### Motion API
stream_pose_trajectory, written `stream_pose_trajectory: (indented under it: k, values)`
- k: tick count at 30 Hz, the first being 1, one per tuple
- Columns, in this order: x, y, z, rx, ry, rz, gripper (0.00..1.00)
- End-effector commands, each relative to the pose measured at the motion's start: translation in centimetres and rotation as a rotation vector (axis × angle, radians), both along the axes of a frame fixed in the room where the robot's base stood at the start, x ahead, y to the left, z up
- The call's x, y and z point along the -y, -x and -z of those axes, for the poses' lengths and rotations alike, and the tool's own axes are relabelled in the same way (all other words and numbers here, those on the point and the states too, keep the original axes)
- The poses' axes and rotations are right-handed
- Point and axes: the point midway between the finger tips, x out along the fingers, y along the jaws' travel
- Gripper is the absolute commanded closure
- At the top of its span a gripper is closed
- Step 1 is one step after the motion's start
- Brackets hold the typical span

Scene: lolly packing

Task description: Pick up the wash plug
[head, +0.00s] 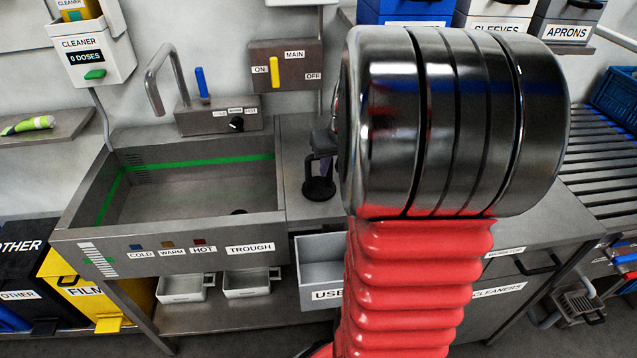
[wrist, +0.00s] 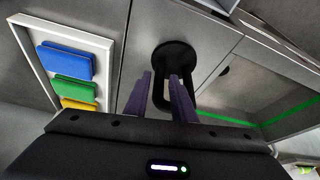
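The wash plug is a black disc with an upright black handle. In the head view the plug (head: 319,189) stands on the steel worktop right of the trough. In the wrist view the plug (wrist: 174,52) is just beyond the fingertips. My gripper (wrist: 162,76) has two purple fingers set apart, with part of the black handle showing between them. The right finger overlaps the handle, and I cannot tell whether it touches. In the head view my gripper (head: 321,165) is above the plug, pointing down, partly hidden by my arm.
The empty trough (head: 190,185) lies left of the plug, with a tap (head: 160,75) behind it. In the wrist view a white tray (wrist: 106,45) with blue, green and yellow blocks is at the left. A grey drawer bin (head: 322,262) juts out below the worktop.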

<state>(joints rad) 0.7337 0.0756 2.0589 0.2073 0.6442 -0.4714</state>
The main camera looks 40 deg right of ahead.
Motion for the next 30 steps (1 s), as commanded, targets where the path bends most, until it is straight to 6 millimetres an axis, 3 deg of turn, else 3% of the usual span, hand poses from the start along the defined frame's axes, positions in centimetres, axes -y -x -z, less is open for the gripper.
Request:
stream_pose_trajectory:
  k: [11, 22, 30]
  values:
    - [0.0, -0.1, 0.3, -0.001, 0.000, 0.000, 0.77]
    - [0.7, -1.4, 4.1, -0.001, -0.002, 0.000, 0.77]
    - [0.8, -1.8, 4.9, 0.001, 0.001, -0.001, 0.77]
